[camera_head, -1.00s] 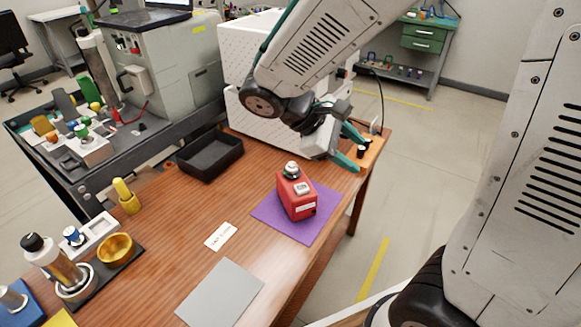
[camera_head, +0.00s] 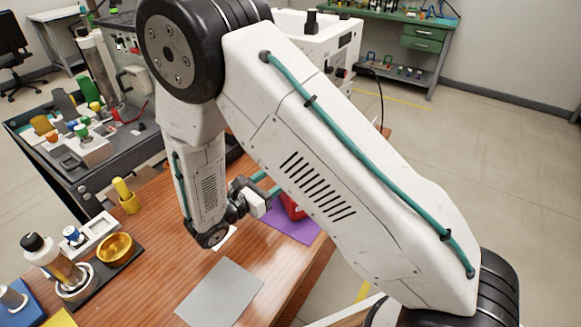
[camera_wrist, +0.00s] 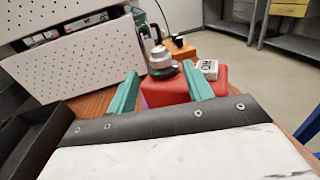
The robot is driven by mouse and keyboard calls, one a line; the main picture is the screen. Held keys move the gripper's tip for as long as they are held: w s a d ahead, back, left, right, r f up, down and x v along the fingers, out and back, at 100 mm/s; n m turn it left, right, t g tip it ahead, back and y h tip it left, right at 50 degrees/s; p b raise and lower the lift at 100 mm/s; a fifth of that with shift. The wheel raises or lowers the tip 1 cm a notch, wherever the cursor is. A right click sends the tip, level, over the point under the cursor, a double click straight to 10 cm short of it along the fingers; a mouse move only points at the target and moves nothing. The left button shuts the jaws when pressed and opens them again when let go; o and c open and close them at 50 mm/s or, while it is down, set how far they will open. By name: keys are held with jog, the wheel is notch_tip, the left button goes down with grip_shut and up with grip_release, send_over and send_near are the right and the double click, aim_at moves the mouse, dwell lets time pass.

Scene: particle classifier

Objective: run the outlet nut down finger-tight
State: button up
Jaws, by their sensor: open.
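The red block-shaped device (camera_head: 291,208) stands on a purple mat (camera_head: 283,226), mostly hidden behind my arm in the head view. In the wrist view the red device (camera_wrist: 185,88) has a silver, ribbed round fitting (camera_wrist: 160,62) on top, apparently the outlet nut, and a white label (camera_wrist: 207,68). My gripper (camera_wrist: 160,69) is open, with its two teal fingers pointing toward the device. The fitting appears between and beyond the fingertips, and nothing is held. In the head view my gripper (camera_head: 264,184) is beside the device, partly covered by my arm.
A white perforated cabinet (camera_wrist: 70,55) stands behind on the left, with a black tray (camera_wrist: 38,130) in front.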

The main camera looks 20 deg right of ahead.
jog(key=x, duration=0.7)
jog(key=shift+d, duration=0.1)
jog(key=c, duration=0.9)
jog(key=shift+c, duration=0.2)
jog(key=shift+g, duration=0.3)
